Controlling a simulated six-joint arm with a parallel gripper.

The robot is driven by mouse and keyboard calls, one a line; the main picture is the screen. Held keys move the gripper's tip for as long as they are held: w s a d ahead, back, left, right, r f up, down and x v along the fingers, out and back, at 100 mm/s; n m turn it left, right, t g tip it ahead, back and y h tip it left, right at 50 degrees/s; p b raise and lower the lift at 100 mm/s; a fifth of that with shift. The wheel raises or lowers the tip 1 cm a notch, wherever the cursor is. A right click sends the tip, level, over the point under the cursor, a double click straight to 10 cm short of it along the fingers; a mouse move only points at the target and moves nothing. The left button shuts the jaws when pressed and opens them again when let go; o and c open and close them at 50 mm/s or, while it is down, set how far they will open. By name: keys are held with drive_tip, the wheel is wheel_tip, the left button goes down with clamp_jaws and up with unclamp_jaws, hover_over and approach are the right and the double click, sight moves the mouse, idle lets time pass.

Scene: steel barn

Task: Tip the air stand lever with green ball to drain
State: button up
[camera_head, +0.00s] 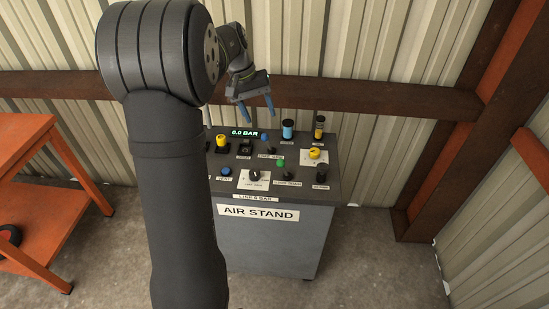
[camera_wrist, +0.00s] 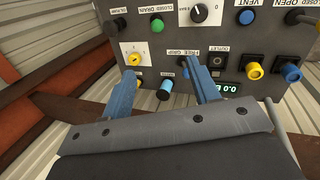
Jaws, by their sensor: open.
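The air stand (camera_head: 275,235) is a grey cabinet with a dark sloped control panel. The green ball (camera_head: 280,163) of the drain lever shows on the panel's front right part, behind a label that reads as closed and drain. In the wrist view the green ball (camera_wrist: 118,24) is at the upper left, beside the "CLOSED DRAIN" label. My gripper (camera_head: 257,107) is open and empty, its blue fingers above the back of the panel. In the wrist view the gripper (camera_wrist: 163,65) is apart from the green ball. The lever's stem is too small to make out.
Around the ball are a black dial (camera_head: 255,175), a blue vent button (camera_head: 226,171), a yellow knob (camera_head: 314,153) and a black knob (camera_head: 321,178). Blue (camera_head: 287,130) and yellow-black (camera_head: 319,127) cylinders stand behind. The display (camera_head: 244,133) reads 0.0 BAR. An orange table (camera_head: 25,150) stands left.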

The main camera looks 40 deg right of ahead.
sight(283, 168)
drive_tip(key=f+n, duration=0.1)
drive_tip(key=n, duration=0.1)
drive_tip(key=w+a+f+n, duration=0.1)
drive_tip(key=f+n, duration=0.1)
drive_tip(key=w+f+n, duration=0.1)
drive_tip(key=n, duration=0.1)
drive_tip(key=shift+w+a+f+n+g, duration=0.2)
drive_tip(key=shift+f+n+g, duration=0.1)
drive_tip(key=shift+f+n, duration=0.1)
drive_tip(key=c, duration=1.1)
drive_tip(key=f+n, duration=0.1)
drive_tip(key=n, duration=0.1)
drive_tip(key=w+f+n, duration=0.1)
drive_tip(key=a+f+n, duration=0.1)
drive_tip(key=n, duration=0.1)
drive_tip(key=shift+w+f+n+h, duration=0.15)
drive_tip(key=shift+w+n+h, duration=0.1)
drive_tip(key=shift+n+h, duration=0.05)
clamp_jaws()
drive_tip(key=shift+n, duration=0.9)
drive_tip(key=x, duration=1)
drive_tip(key=shift+a+f, duration=0.2)
drive_tip(key=shift+f, duration=0.1)
drive_tip(key=shift+s+d+r, duration=0.1)
drive_tip(key=shift+s+d, duration=0.85)
drive_tip(key=shift+s, duration=0.3)
drive_tip(key=shift+s+d, duration=0.2)
drive_tip(key=shift+s, duration=0.15)
drive_tip(key=shift+s+d+r, duration=0.1)
drive_tip(key=shift+r, duration=0.05)
